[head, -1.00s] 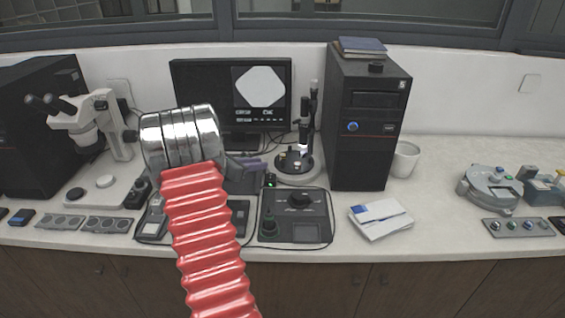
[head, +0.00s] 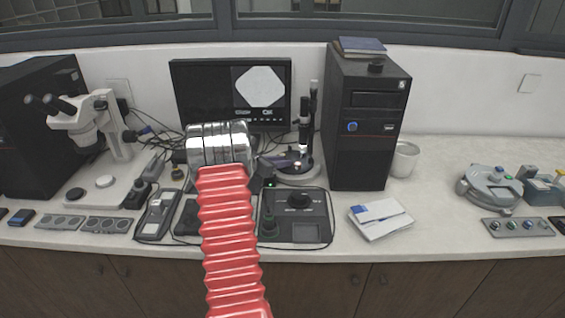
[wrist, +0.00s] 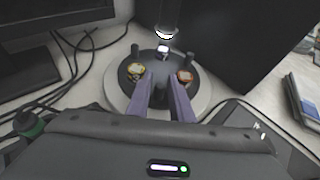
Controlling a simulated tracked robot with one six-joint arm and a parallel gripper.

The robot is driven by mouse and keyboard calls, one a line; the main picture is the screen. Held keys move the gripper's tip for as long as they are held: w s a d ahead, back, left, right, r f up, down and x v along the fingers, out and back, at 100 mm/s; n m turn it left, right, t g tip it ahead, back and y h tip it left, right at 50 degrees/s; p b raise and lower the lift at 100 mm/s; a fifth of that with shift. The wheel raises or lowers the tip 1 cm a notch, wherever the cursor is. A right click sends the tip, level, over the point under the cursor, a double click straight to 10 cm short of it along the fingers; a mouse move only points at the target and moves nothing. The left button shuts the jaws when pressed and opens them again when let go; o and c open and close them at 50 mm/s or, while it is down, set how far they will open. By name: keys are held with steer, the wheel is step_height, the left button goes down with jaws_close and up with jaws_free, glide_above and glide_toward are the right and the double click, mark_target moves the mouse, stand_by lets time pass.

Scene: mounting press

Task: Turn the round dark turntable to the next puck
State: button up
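The round dark turntable (wrist: 158,68) sits on a pale round base under a microscope-like column. It also shows in the head view (head: 290,166), partly behind my gripper. In the wrist view it carries a yellowish puck (wrist: 135,69) at left, an orange-red puck (wrist: 185,76) at right and a bright spot (wrist: 163,49) under the lens. Short dark posts (wrist: 190,58) stand up from it. My gripper (wrist: 162,78) reaches over its near side, its two grey-purple fingers apart. Something dark shows between the fingers; I cannot tell whether they touch it. In the head view my gripper (head: 272,161) is left of the turntable.
A black computer tower (head: 365,120) stands close right of the turntable, and a monitor (head: 230,90) stands behind at left. A control box (head: 300,215) with a knob lies in front. Cables run along the left. A white booklet (head: 380,218) lies at right.

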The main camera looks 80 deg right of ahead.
steer(key=shift+s+d+f, duration=0.15)
steer(key=shift+s+d, duration=0.05)
steer(key=shift+d, duration=0.05)
steer(key=shift+c, duration=0.6)
jaws_close()
